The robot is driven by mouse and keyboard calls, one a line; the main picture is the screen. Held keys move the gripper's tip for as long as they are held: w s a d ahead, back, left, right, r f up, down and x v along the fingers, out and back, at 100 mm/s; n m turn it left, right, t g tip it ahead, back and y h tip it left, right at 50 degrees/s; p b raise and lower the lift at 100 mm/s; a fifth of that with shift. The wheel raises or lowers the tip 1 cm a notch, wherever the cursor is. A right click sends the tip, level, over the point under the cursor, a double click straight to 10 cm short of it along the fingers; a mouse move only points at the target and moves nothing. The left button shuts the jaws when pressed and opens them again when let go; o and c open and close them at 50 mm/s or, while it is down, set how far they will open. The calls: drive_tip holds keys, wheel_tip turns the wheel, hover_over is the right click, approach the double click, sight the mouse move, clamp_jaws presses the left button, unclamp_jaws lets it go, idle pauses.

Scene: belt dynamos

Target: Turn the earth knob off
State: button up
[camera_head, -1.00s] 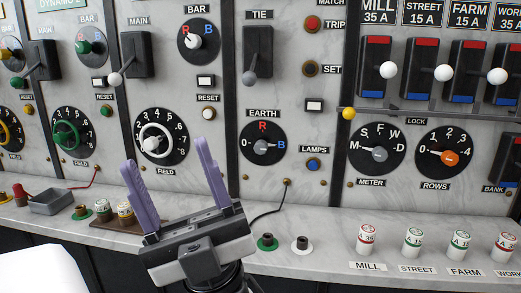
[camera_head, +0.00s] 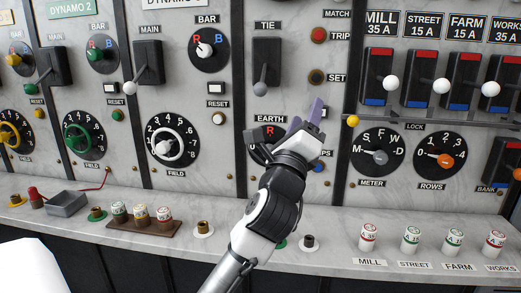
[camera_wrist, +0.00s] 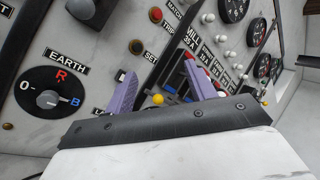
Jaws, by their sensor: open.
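The earth knob is a grey pointer on a round black dial marked 0, R and B. In the wrist view the knob (camera_wrist: 47,99) is at the left, with its pointer turned toward B. My gripper (camera_head: 308,114) is raised in front of the panel, just right of the dial. In the wrist view my gripper (camera_wrist: 161,70) has its two purple fingers spread, with nothing between them. The knob lies outside them, to their left.
The tie lever (camera_head: 260,88) hangs above the earth dial. The lamps button (camera_head: 318,168) is close by my gripper at lower right, partly hidden. The meter dial (camera_head: 376,151) is farther right. A marble shelf with fuses and terminals (camera_head: 310,243) runs below.

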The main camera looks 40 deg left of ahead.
drive_tip(key=a+f+m+g+y+p, duration=0.15)
drive_tip(key=a+f+m+g, duration=0.25)
drive_tip(key=a+f+g, duration=0.7)
drive_tip(key=w+a+f+t+p, duration=0.3)
drive_tip(key=w+a+f, duration=0.2)
drive_tip(key=w, duration=0.6)
drive_tip(key=shift+w+a+y+p, duration=0.25)
drive_tip(key=shift+a+y+p, duration=0.1)
drive_tip(key=shift+a, duration=0.9)
drive_tip(key=c, duration=1)
